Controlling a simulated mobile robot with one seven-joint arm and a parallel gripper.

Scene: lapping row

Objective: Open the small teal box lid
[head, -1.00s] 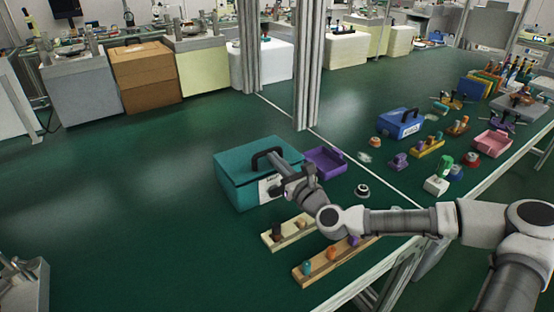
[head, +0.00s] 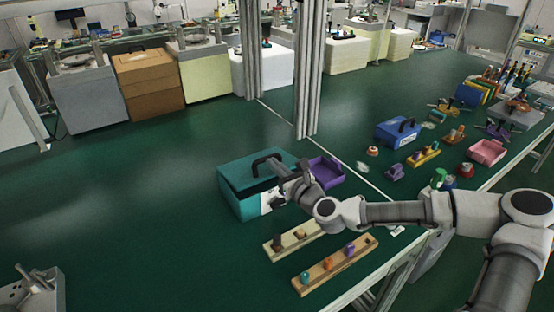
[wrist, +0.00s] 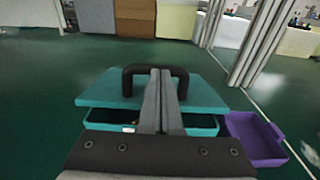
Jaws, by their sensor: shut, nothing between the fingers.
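The teal box (head: 238,203) stands on the green bench. Its teal lid (head: 243,177) has a black handle (head: 268,160) on top. In the wrist view the lid (wrist: 110,92) looks slightly raised at the near side, with a gap showing part of the box's inside (wrist: 200,121). My gripper (head: 276,164) is shut and empty at the lid's near right side. In the wrist view my gripper (wrist: 160,75) overlaps the middle of the handle (wrist: 130,75). Whether the fingers touch the lid or handle is hidden.
A purple tray (head: 326,173) sits close to the right of the box. Two wooden peg strips (head: 325,270) lie in front. A blue case (head: 398,133) and a pink tray (head: 487,152) stand at right. A metal post (head: 310,80) rises behind. The bench left of the box is clear.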

